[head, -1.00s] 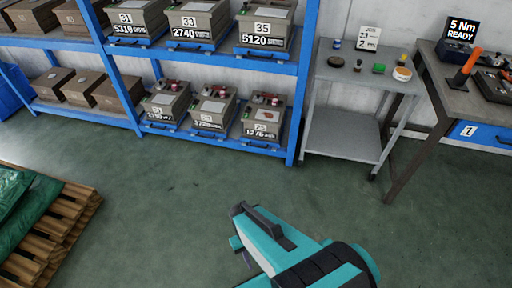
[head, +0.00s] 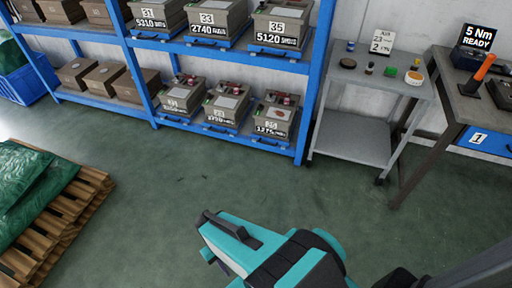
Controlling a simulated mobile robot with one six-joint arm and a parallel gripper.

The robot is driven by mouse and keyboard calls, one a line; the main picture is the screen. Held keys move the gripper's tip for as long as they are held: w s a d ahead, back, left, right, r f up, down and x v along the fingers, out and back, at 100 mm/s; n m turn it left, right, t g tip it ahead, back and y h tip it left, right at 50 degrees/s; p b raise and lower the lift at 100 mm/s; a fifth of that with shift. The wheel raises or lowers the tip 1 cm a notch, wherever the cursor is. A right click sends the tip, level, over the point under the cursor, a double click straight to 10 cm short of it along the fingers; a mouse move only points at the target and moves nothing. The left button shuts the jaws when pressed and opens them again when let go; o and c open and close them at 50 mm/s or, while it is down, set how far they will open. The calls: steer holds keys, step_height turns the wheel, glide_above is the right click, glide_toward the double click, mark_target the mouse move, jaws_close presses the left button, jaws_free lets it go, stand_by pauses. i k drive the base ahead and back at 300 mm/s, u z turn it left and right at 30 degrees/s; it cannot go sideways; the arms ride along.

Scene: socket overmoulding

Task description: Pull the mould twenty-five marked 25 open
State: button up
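The mould 25 (head: 268,117) is a grey-beige block on the lower shelf of the blue rack, rightmost of three moulds there. Its number label is small and blurred; the lower line looks like 1276. It sits on a blue drawer-like tray (head: 268,143) that is pushed in. My gripper (head: 207,219) is teal and black, above the floor, well in front of and below the rack. Its fingers are seen from above, so I cannot tell whether they are open or shut. Nothing shows held in it.
Moulds 31, 33 and 35 (head: 283,24) stand on the upper shelf. A grey trolley (head: 352,138) stands right of the rack, beside a workbench (head: 464,101). A wooden pallet with green sheeting (head: 75,218) is at left. The floor between is clear.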

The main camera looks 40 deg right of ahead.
mark_target(276, 124)
steer(key=z, duration=0.55)
steer(key=k, duration=0.15)
steer(key=u, duration=2.15)
steer(key=k, duration=1.4)
steer(key=z, duration=1)
steer(key=i, duration=1.25)
steer(key=z, duration=0.2)
